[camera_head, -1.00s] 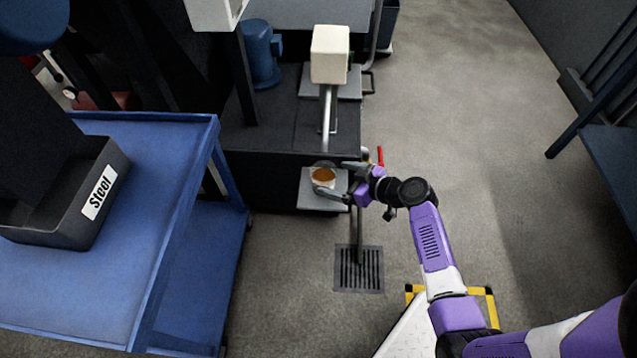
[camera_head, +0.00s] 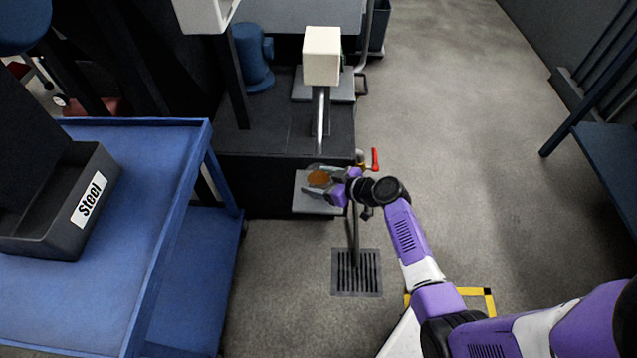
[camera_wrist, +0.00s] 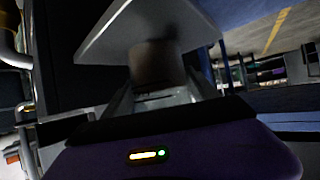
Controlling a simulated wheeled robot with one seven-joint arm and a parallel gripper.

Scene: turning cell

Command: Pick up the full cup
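The cup (camera_head: 319,178), with brown liquid showing at its top, stands on a small grey platform (camera_head: 312,203) below the machine's spout. In the wrist view the cup (camera_wrist: 157,64) is a dark, shaded shape against the platform (camera_wrist: 150,22). My gripper (camera_head: 317,181) reaches in from the right, with its fingers on either side of the cup. In the wrist view my gripper's fingers (camera_wrist: 160,92) flank the cup and look open; the shading hides whether they touch it.
A metal pipe (camera_head: 319,112) comes down behind the cup from a white box (camera_head: 322,56). A red-handled valve (camera_head: 375,159) is close to my wrist. A blue cart (camera_head: 185,150) with a grey Steel bin (camera_head: 50,235) stands at left. A floor drain (camera_head: 356,272) lies in front.

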